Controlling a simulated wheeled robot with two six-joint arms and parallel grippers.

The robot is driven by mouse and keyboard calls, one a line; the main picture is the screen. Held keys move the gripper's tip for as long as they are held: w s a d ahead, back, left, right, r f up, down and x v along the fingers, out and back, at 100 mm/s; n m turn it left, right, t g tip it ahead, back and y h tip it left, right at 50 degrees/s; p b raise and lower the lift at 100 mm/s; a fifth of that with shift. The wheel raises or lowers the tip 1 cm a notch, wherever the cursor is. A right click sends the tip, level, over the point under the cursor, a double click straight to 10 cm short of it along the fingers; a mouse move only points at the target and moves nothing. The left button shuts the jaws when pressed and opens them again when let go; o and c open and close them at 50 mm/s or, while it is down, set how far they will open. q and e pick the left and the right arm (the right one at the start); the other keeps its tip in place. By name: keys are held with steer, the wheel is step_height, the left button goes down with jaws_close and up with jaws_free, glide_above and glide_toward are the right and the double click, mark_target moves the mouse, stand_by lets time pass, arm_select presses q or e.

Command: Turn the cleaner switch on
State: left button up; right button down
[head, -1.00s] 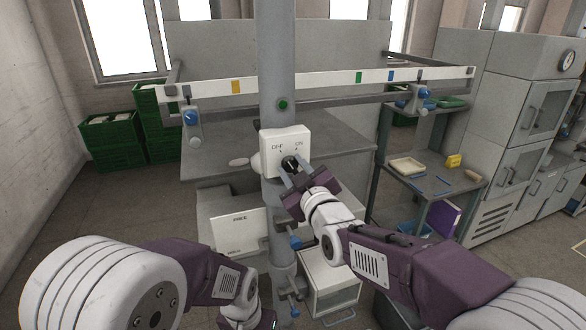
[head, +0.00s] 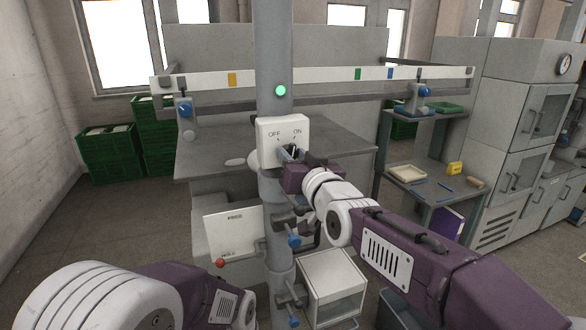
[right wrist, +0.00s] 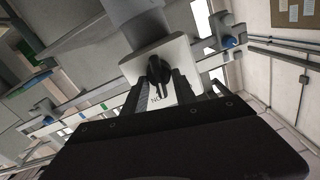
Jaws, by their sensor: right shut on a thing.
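The cleaner switch is a white box (head: 284,130) on the grey column (head: 275,60), marked OFF at left and ON at right. Its black knob (head: 291,151) is partly hidden by my right gripper (head: 292,157) in the head view. The right wrist view shows the black knob (right wrist: 158,72) between the two fingers of my right gripper (right wrist: 158,82), which is shut on it. In the head view the knob appears turned towards ON. A round lamp (head: 280,91) above the box glows bright green. My left gripper is out of view; only part of its arm shows at lower left.
A long white rail (head: 310,77) with coloured marks crosses behind the column. Blue-knobbed brackets (head: 184,110) hang from it. A white panel (head: 233,235) and a white bin (head: 333,285) are below. A side shelf (head: 425,185) stands at right.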

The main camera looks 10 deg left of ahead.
steer(key=m+b, duration=0.2)
steer(key=m, duration=0.1)
steer(key=shift+d+r, duration=0.15)
steer(key=shift+m, duration=0.3)
steer(key=shift+r+b, duration=0.15)
steer(key=shift+b, duration=0.15)
steer(key=c, duration=1)
jaws_free()
steer(key=shift+w, duration=0.15)
steer(key=shift+f, duration=0.2)
steer(key=b+v, duration=0.1)
steer(key=v, duration=0.7)
steer(key=shift+s+d, duration=0.2)
steer(key=shift+s, duration=0.15)
steer(key=shift+f, duration=0.1)
